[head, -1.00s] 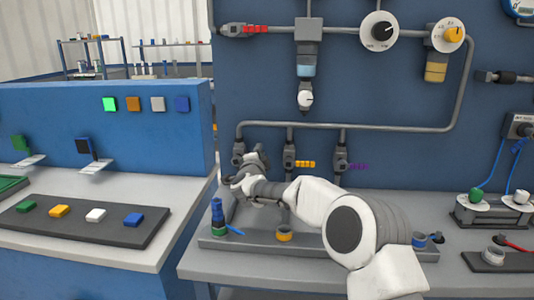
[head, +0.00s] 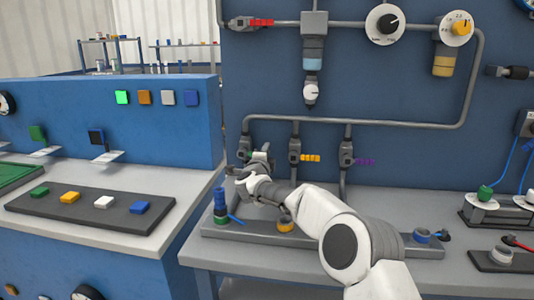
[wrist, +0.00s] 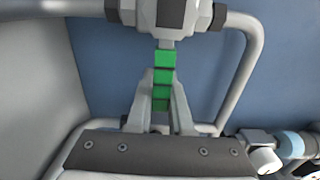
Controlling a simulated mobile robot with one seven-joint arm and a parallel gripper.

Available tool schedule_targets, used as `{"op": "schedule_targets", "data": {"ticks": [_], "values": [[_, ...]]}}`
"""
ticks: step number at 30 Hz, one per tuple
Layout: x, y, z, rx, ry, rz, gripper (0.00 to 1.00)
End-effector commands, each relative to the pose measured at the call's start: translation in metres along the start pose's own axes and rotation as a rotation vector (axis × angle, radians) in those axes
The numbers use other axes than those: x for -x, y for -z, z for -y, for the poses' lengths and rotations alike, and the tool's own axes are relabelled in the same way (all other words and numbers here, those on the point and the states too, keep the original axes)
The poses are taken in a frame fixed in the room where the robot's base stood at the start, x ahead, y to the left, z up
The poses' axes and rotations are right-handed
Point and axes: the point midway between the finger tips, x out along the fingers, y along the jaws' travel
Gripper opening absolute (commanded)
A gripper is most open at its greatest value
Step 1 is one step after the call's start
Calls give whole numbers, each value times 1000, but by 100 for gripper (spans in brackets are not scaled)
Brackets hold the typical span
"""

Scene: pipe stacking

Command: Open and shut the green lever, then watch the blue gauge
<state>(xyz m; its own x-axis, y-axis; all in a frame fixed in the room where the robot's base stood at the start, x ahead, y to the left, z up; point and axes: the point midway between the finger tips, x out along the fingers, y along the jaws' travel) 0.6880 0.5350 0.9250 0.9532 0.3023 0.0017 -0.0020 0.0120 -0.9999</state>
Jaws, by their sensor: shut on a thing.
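The green lever (wrist: 164,60) is a segmented green handle that sticks out of a grey valve body (wrist: 172,14) at the top of the wrist view. My gripper (wrist: 162,80) has its two fingers on either side of the lever and is shut on it. In the head view my gripper (head: 262,160) is at the leftmost valve under the pipe, and the arm hides most of the lever there. A blue-rimmed gauge (head: 525,4) is cut off at the top right corner of the head view, so its reading cannot be seen.
Valves with a yellow lever (head: 310,158) and a purple lever (head: 364,162) stand to the right of my gripper. A blue bottle-like part (head: 220,200) stands on the bench below. A side console (head: 110,215) with coloured buttons is at the left.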

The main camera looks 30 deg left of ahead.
Motion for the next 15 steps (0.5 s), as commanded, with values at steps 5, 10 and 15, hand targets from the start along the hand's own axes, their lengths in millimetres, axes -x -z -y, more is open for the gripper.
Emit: {"op": "schedule_targets", "data": {"ticks": [5, 10, 15], "values": [[0, -1, -2, -6, -5, 2, 0], [0, -1, -3, -6, -5, 2, 21], [0, -1, -2, -5, -4, 1, 49]]}}
